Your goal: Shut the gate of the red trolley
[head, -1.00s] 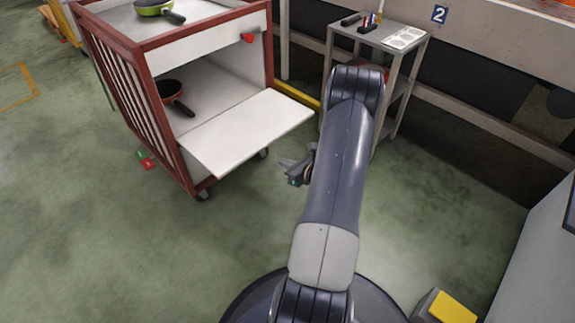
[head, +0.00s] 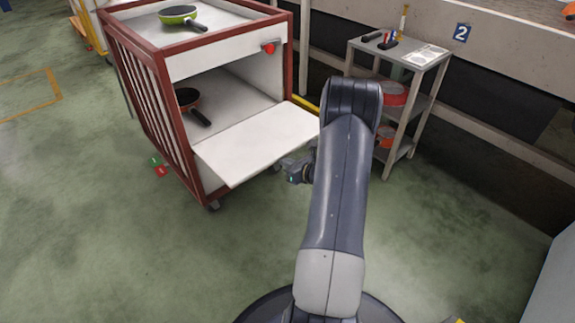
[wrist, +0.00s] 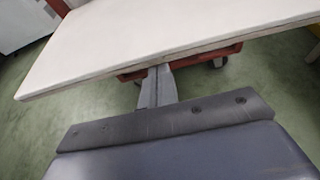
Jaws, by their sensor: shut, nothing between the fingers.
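The red trolley (head: 228,36) stands at the left in the head view, with red posts and white panels. Its gate (head: 262,145) is a white panel folded down and out from the front, so the lower compartment is open. My gripper (head: 288,166) is small beside the gate's outer edge, partly hidden by my arm. In the wrist view my shut, empty gripper (wrist: 158,72) points at the gate's outer edge (wrist: 170,40), and its tips reach just under that edge. I cannot tell whether they touch it. A red knob (head: 268,48) sits at the upper right of the opening.
A dark pan (head: 188,98) lies inside the trolley; a green pan (head: 179,15) is on top. A grey shelf stand (head: 437,62) with red pans is at the right, near a long counter. Floor in front of the trolley is clear.

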